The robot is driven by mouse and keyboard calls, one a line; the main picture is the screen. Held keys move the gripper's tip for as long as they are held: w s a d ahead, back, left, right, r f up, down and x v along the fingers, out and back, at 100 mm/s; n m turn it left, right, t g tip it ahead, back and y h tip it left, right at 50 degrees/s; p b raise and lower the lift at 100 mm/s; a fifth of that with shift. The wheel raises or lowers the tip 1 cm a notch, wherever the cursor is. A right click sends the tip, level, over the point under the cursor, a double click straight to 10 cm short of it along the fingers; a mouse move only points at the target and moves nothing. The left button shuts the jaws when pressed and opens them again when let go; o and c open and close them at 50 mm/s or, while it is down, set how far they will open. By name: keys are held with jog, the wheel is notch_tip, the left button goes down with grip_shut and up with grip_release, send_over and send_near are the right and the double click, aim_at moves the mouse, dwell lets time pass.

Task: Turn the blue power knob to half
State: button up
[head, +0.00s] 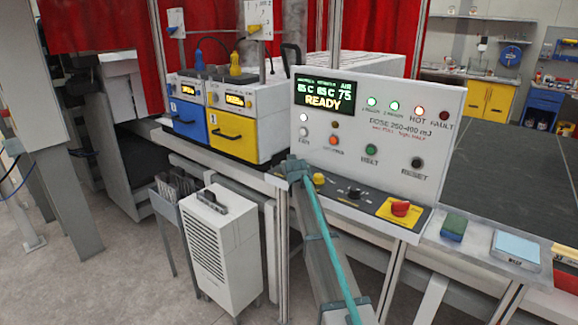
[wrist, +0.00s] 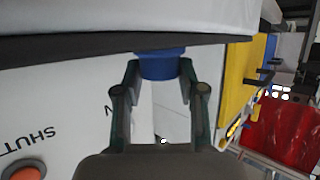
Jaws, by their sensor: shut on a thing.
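The blue power knob (wrist: 160,66) shows at the top middle of the wrist view, against a dark strip. My gripper (wrist: 160,72) has its two fingers on either side of the knob and is shut on it. In the head view my gripper (head: 296,165) reaches the left end of the control console, and the knob is hidden behind it. The knob's pointer and scale cannot be read.
The white control panel (head: 440,105) rises behind the console, with a lit READY display (head: 325,95). On the console are a yellow knob (head: 319,179), a black knob (head: 354,193) and a red emergency stop (head: 400,208). Blue (head: 187,120) and yellow (head: 232,135) units stand left.

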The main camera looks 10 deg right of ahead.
jog(key=o, duration=1.1)
jog(key=shift+o, duration=0.2)
jog(key=v, duration=1.2)
jog(key=shift+d, duration=0.1)
